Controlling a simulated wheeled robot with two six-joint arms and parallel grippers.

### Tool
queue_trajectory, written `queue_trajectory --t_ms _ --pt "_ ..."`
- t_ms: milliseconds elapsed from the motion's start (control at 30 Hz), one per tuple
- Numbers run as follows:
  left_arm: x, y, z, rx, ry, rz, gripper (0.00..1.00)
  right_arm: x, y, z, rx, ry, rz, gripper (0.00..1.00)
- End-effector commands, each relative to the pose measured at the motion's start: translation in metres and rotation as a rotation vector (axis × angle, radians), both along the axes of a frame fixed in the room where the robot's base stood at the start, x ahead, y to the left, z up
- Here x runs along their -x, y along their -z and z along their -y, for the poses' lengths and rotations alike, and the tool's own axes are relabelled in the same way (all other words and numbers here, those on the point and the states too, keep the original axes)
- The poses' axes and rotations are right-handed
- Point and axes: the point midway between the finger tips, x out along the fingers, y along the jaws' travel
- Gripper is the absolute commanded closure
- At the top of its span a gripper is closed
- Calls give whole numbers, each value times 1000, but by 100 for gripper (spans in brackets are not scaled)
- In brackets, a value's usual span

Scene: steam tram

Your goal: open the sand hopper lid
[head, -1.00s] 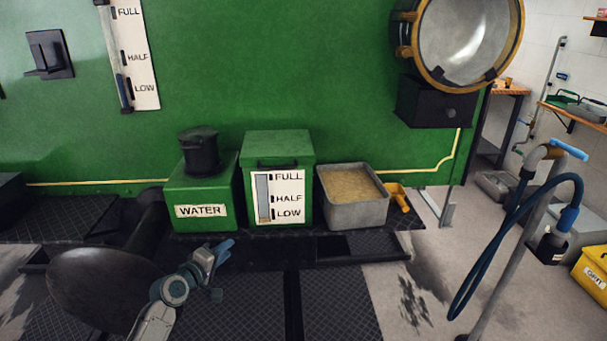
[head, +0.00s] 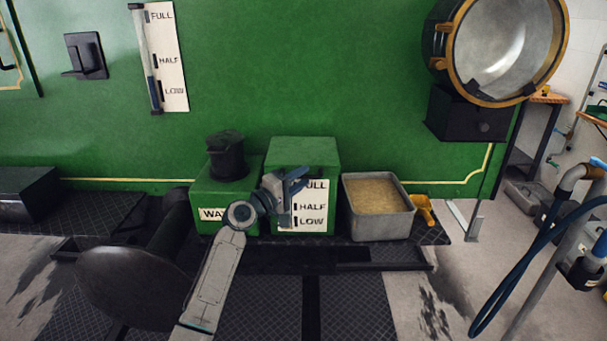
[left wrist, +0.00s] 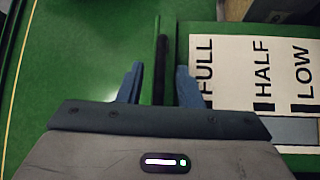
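The sand hopper (head: 324,160) is a green box with a FULL, HALF and LOW gauge plate on its front. Its green lid (head: 304,147) is shut. My left gripper (head: 298,183) is in front of the upper front of the hopper and hides part of the plate. In the left wrist view, my left gripper (left wrist: 160,84) is open, with its blue fingers on either side of a dark bar (left wrist: 162,55) along the lid's front edge. Contact with the bar cannot be told. My right gripper is not in view.
Left of the hopper stands a green WATER box (head: 202,190) with a black filler cap (head: 226,157). To the right is a grey tray (head: 378,225) of sand, with a yellow scoop (head: 424,209) beside it. A round lamp (head: 500,45) juts out at upper right.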

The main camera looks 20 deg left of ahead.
Motion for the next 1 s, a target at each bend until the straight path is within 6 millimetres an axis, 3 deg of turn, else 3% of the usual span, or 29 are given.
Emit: queue_trajectory --t_ms 433,600,1000 --pt "-11 -1 7 -1 0 0 68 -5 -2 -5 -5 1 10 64" --pt "-11 -1 6 -1 0 0 100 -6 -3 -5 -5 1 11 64" --pt "-16 -9 6 4 0 -18 100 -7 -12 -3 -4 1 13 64"
